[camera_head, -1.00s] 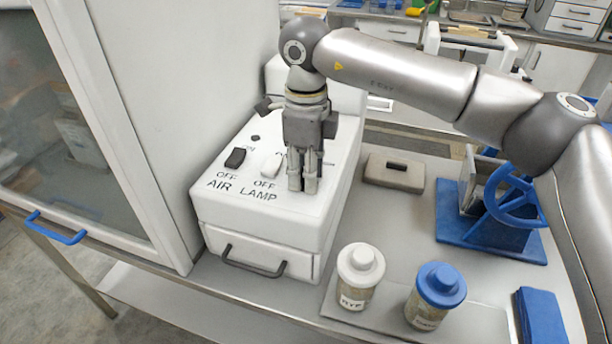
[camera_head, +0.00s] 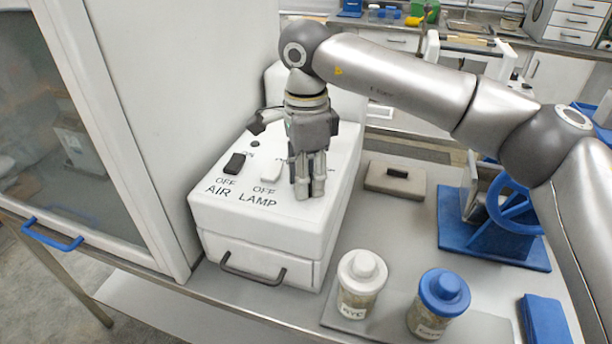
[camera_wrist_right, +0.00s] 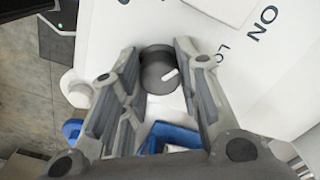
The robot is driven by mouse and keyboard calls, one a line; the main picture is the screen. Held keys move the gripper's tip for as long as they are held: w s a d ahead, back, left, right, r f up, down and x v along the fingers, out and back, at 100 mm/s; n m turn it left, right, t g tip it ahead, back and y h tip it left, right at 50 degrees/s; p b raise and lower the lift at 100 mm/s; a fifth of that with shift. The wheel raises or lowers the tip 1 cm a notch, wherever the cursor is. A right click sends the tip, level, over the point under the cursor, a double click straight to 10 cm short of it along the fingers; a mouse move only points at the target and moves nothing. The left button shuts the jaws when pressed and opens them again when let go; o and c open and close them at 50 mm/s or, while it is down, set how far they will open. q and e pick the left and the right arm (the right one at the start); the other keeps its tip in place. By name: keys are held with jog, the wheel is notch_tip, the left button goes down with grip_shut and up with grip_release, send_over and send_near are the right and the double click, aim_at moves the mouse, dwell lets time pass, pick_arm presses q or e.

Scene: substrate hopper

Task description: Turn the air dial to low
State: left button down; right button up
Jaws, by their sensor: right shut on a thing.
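The air dial (camera_wrist_right: 158,70) is a dark round knob with a white pointer mark, on the white panel of the control box (camera_head: 213,217). In the right wrist view it sits between the fingers of my right gripper (camera_wrist_right: 158,58), which is shut on it. The pointer is toward the right finger, on the side of a partly covered "LO" label (camera_wrist_right: 220,54). In the head view my right gripper (camera_head: 309,192) points down at the right part of the panel, and its fingers hide the dial. My left gripper is not in view.
The AIR switch (camera_head: 235,163) and LAMP switch (camera_head: 270,171) are left of the fingers. A white-lidded jar (camera_head: 361,282) and a blue-lidded jar (camera_head: 438,302) stand in front. A blue device (camera_head: 495,225) is at right. A cabinet wall (camera_head: 190,90) rises at left.

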dwell(0.3)
jog(key=o, duration=1)
jog(key=shift+o, duration=0.2)
jog(key=shift+r, duration=0.2)
notch_tip(320, 180, up, 12)
jog(key=shift+f, duration=0.15)
